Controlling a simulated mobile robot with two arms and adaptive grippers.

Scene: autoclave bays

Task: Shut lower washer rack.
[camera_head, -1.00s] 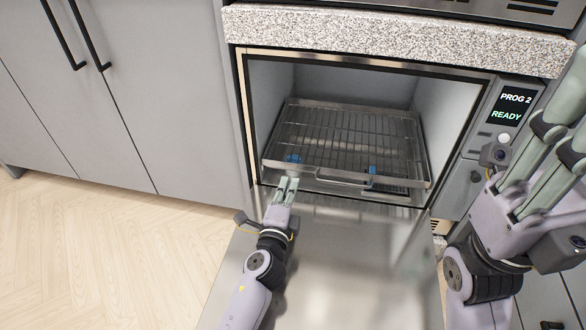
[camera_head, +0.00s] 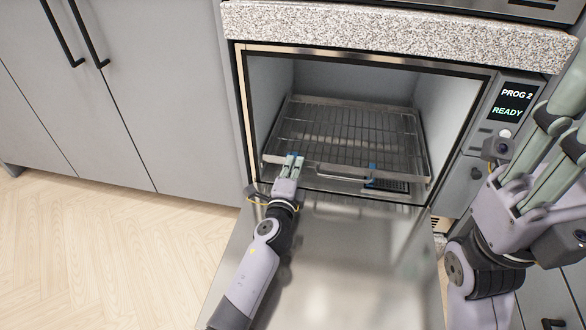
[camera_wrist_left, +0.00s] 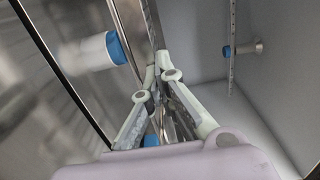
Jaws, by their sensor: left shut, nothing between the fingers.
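The lower washer rack (camera_head: 345,125) is a wire rack low in the open washer chamber, with its front rail near the opening. A handle bar (camera_head: 340,178) shows at the middle of its front. My left gripper (camera_head: 294,157) is shut and empty, its fingertips at the left part of the rack's front rail. Whether they touch the rail is unclear. The left wrist view shows its fingers (camera_wrist_left: 160,78) close together beside metal rails. My right gripper (camera_head: 555,150) is at the right edge, its fingers apart, with the tips partly cut off.
The washer door (camera_head: 340,255) lies folded down in front of the chamber, below my left arm. A control panel (camera_head: 512,105) reading PROG 2 READY is at the right. Grey cabinets (camera_head: 130,100) stand at the left. The floor at the left is clear.

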